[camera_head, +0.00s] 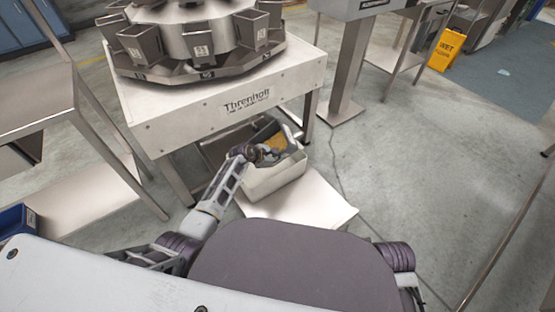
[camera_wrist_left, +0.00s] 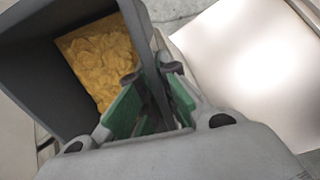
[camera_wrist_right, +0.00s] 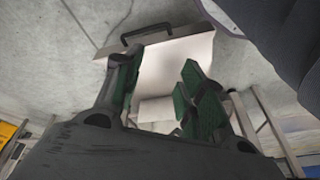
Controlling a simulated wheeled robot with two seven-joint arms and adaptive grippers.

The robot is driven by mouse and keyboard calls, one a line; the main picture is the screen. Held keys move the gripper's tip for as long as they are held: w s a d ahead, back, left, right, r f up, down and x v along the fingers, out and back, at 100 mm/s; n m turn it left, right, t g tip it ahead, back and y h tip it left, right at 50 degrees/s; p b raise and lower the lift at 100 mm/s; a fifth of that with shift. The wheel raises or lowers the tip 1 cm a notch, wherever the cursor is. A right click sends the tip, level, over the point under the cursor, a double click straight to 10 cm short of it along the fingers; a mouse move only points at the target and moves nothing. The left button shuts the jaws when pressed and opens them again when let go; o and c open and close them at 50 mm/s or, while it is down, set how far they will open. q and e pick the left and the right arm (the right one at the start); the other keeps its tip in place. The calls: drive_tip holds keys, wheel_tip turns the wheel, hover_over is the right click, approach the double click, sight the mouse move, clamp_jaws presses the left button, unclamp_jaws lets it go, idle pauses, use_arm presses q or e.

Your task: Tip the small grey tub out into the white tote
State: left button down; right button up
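The small grey tub (camera_wrist_left: 40,75) is in the left wrist view, with yellow-orange pieces (camera_wrist_left: 98,58) inside it. My left gripper (camera_wrist_left: 152,100) has its green-padded fingers on both sides of the tub's wall and appears shut on it. In the head view my left gripper (camera_head: 258,153) is at the open top of the white tote (camera_head: 277,182). The yellow pieces show there too; the arm partly hides the tub, and its exact tilt is unclear. My right gripper (camera_wrist_right: 160,95) is open and empty in the right wrist view.
The tote stands on a low white platform (camera_head: 310,208). A white-framed weigher (camera_head: 225,105) with steel buckets stands just behind it. A steel table (camera_head: 35,100) is at left and a blue bin (camera_head: 17,222) at lower left.

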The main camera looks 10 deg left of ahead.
use_arm(q)
drive_tip(key=shift+f+b, duration=0.15)
drive_tip(key=shift+b, duration=0.25)
drive_tip(key=shift+t+h+b, duration=0.3)
drive_tip(key=shift+b, duration=0.15)
drive_tip(key=shift+f+t+b, duration=0.15)
drive_tip(key=shift+t+b, duration=0.25)
drive_tip(key=shift+b, duration=0.7)
drive_tip(key=shift+h+b, duration=0.4)
drive_tip(key=shift+b, duration=0.25)
drive_tip(key=shift+s+f+t+h+b, duration=0.1)
drive_tip(key=shift+t+h+b, duration=0.2)
drive_tip(key=shift+b, duration=0.75)
drive_tip(key=t+b, duration=0.1)
drive_tip(key=b, duration=0.3)
drive_tip(key=shift+f+h, duration=0.2)
drive_tip(key=shift+h, duration=0.2)
drive_tip(key=shift+b, duration=0.9)
drive_tip(key=shift+f+t+h+b, duration=0.1)
drive_tip(key=shift+t+h+b, duration=0.25)
drive_tip(key=shift+b, duration=0.35)
use_arm(e)
drive_tip(key=w+a+f+t+y, duration=0.1)
drive_tip(key=a+f, duration=0.1)
drive_tip(key=f, duration=0.7)
drive_tip(key=w+a+f+m+t+y, duration=0.1)
drive_tip(key=a+f+t+y, duration=0.1)
drive_tip(key=f, duration=0.7)
drive_tip(key=shift+a+f+t, duration=0.3)
drive_tip(key=shift+a, duration=0.35)
